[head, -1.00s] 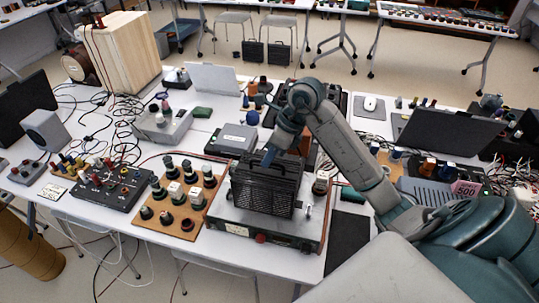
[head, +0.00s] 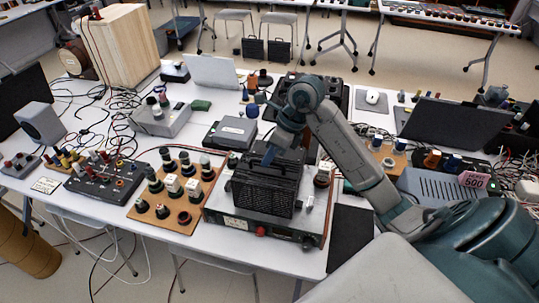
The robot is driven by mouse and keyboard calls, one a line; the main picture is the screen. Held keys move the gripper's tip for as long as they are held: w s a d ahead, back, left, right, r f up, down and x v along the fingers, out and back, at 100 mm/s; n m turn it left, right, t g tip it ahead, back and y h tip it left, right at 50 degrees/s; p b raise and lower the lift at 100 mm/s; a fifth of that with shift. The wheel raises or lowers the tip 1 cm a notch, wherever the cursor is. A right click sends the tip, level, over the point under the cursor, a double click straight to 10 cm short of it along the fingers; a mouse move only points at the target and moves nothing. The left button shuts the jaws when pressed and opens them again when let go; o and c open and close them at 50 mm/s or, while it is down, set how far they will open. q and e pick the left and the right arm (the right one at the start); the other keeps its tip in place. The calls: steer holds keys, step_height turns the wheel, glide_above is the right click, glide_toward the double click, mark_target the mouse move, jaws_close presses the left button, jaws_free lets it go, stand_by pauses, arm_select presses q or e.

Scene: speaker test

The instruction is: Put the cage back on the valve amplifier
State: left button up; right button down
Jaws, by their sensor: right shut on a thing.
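The valve amplifier (head: 222,218) is a silver and dark chassis at the front middle of the table, with a red knob on its front face. The black slatted cage (head: 264,192) is over the middle of its top. I cannot tell whether the cage rests on the chassis or is just above it. My right gripper (head: 270,155) is shut on the cage's top handle from above. Its fingertips are partly hidden. Small parts show on the chassis to the right of the cage. My left gripper is not in view.
A wooden board (head: 176,198) with several valves lies just left of the amplifier. A dark control box (head: 108,183) with knobs is farther left. A grey box (head: 232,132) stands behind. A black mat (head: 349,236) lies to the right. Cables spread over the left table.

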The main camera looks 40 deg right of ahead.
steer(key=shift+b, duration=0.3)
stand_by(0.5)
steer(key=shift+f+b, duration=0.4)
steer(key=shift+b, duration=0.05)
stand_by(0.5)
steer(key=c, duration=1.4)
jaws_free()
steer(key=shift+c, duration=0.2)
steer(key=b+v, duration=0.2)
steer(key=v, duration=0.8)
steer(key=shift+s+d+r, duration=0.15)
steer(key=shift+r, duration=0.2)
